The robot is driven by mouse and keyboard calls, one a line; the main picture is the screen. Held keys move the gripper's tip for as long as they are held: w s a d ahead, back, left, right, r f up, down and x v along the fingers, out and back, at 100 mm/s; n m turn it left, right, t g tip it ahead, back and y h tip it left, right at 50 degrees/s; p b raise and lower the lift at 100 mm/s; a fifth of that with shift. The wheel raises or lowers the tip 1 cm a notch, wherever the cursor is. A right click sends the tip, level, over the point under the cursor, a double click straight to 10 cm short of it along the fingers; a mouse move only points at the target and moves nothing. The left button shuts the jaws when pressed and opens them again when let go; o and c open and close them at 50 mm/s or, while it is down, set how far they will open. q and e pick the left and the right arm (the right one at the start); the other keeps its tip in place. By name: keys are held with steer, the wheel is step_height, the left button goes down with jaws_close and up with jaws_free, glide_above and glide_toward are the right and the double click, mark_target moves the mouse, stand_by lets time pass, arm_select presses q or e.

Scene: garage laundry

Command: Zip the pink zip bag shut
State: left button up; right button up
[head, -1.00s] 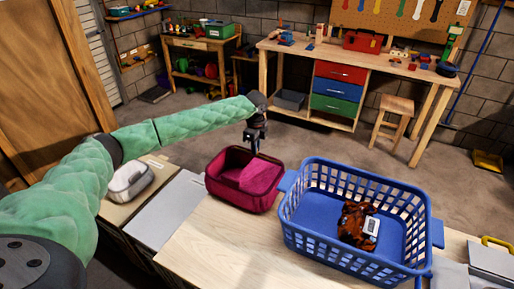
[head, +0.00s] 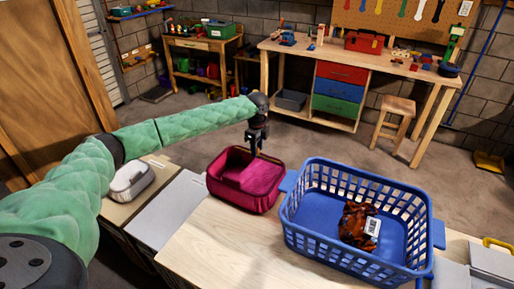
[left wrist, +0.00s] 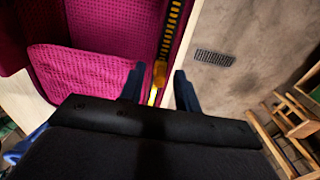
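The pink zip bag (head: 262,203) stands on the light wooden table with its top open, and its pink waffle-textured inside shows. In the left wrist view the bag (left wrist: 80,72) fills the upper left, and a black and yellow zip track (left wrist: 172,30) runs along its rim. A yellow zip pull (left wrist: 159,72) sits on that track. My left gripper (head: 256,153) points down over the bag's far rim. Its two dark fingers are apart in the left wrist view (left wrist: 157,84), with the pull between them and gaps showing. My right gripper is not in view.
A blue laundry basket (head: 300,226) with a brown packaged item (head: 356,224) stands right of the bag. A white-grey container (head: 131,180) is at left. Bare wooden tabletop (head: 225,250) lies in front of the bag. A workbench and stool (head: 396,105) are behind.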

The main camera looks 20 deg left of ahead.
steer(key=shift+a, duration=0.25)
arm_select(q)
steer(key=shift+r, duration=0.2)
steer(key=shift+r+b, duration=0.4)
steer(key=shift+b, duration=0.05)
step_height(320, 180, up, 5)
steer(key=shift+r+b, duration=0.2)
steer(key=shift+b, duration=0.8)
steer(key=shift+r, duration=0.6)
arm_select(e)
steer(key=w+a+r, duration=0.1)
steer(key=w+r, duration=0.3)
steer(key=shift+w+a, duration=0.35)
